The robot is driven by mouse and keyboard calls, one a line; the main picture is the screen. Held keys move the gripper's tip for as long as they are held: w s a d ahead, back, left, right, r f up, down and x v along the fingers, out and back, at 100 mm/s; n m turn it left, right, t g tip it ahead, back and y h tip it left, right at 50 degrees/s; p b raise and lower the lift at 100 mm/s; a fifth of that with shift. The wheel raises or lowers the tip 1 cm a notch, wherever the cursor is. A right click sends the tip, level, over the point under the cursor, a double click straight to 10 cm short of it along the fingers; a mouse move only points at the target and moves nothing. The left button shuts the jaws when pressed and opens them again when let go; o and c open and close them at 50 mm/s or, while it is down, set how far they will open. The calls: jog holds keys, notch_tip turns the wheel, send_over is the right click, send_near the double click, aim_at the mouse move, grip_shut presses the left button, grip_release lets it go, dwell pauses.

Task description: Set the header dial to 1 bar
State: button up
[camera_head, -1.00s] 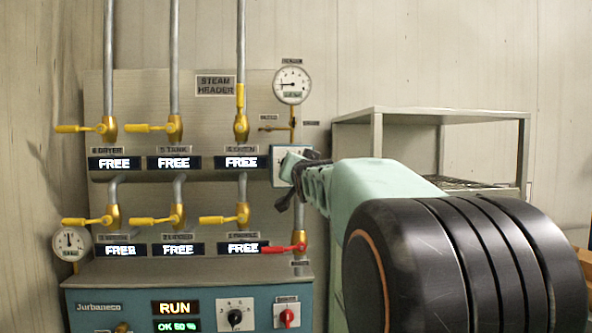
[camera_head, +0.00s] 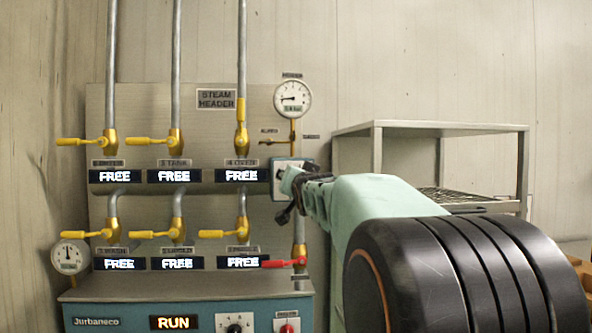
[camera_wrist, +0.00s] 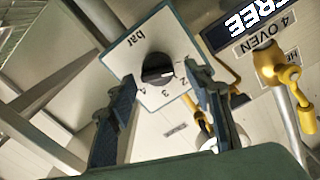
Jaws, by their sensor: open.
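The header dial is a black round knob (camera_wrist: 158,69) on a white plate (camera_wrist: 140,45) marked "bar", with a 3 and a 4 visible in the wrist view. A pale mark on the knob points to the right and slightly down there; the number it meets is hard to tell beside the finger. My gripper (camera_wrist: 160,78) is open, with one finger on each side of the knob. I cannot tell whether they touch it. In the head view my gripper (camera_head: 292,188) covers most of the dial plate (camera_head: 277,180).
A round gauge (camera_head: 292,98) is above the dial, its needle pointing left. Yellow valve levers (camera_head: 150,141) stand to the left and a red lever (camera_head: 287,263) below. A lower console (camera_head: 195,290) juts out underneath. A metal shelf (camera_head: 430,128) stands to the right.

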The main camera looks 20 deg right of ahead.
notch_tip(320, 180, up, 10)
dwell(0.6)
jog(key=shift+s+d+f, duration=0.1)
jog(key=shift+f, duration=0.05)
